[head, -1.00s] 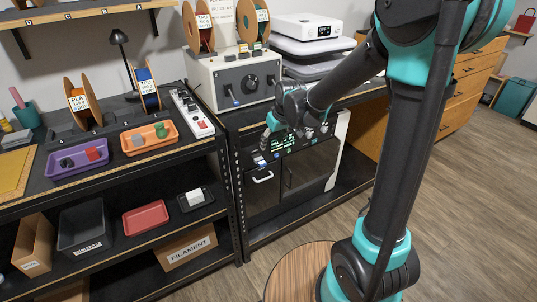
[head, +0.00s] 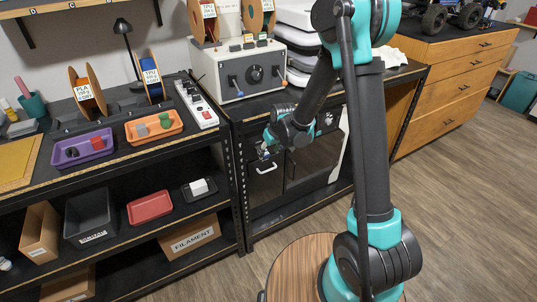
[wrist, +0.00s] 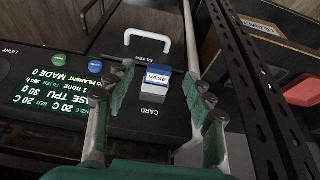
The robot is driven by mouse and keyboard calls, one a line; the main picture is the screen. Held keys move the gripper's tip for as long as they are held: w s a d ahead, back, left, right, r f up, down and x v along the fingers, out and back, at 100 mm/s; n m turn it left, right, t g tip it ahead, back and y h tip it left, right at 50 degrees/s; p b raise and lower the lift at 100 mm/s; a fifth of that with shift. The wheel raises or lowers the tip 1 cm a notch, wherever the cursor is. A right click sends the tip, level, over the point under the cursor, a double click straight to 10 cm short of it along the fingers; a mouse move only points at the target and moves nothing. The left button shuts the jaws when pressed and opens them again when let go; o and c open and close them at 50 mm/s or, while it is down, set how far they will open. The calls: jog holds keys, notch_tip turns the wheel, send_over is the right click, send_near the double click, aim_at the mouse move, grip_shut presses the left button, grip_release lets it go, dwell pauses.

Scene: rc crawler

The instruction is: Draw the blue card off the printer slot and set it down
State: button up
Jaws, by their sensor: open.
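The blue card (wrist: 157,77) with a white label reading VASE stands in the slot marked CARD on the printer's black front panel (wrist: 60,80) in the wrist view. My gripper (wrist: 158,95) is open, with one green-padded finger on each side of the card. I see gaps between the card and both fingers. In the head view my gripper (head: 266,150) is at the front of the printer (head: 318,160), and my arm hides much of the panel. I cannot make out the card clearly there.
In the wrist view a white filter handle (wrist: 148,45) sits just beyond the card, and a black perforated shelf post (wrist: 245,75) rises at right. In the head view a purple tray (head: 84,148) and an orange tray (head: 154,127) stand on the left bench.

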jog(key=shift+x, duration=0.8)
jog(key=shift+c, duration=0.5)
jog(key=c, duration=1.1)
jog(key=shift+s, duration=0.1)
jog(key=shift+s+d, duration=0.45)
jog(key=shift+s, duration=0.05)
jog(key=shift+s+d, duration=0.15)
jog(key=shift+s, duration=0.15)
jog(key=shift+s+d, duration=0.5)
jog(key=shift+s, duration=0.2)
